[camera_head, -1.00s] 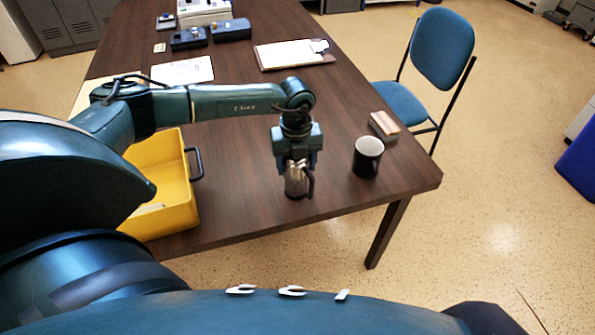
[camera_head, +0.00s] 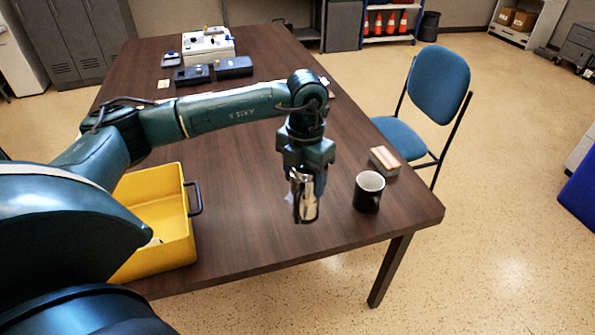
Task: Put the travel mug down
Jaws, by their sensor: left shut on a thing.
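The travel mug (camera_head: 307,206) is a shiny metallic cup with dark parts. My left gripper (camera_head: 305,176) points down and is shut on its upper part, hiding some of it. The mug is roughly upright and appears to be held above the near part of the dark wooden table (camera_head: 250,235), left of a black mug. The gap below it is hard to judge. My right gripper is not in view.
A black mug (camera_head: 368,197) stands close on the right, with a small pinkish block (camera_head: 384,160) behind it. A yellow bin (camera_head: 178,255) is on the left. A blue chair (camera_head: 440,85) stands beyond the right edge. Bare tabletop lies between bin and mug.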

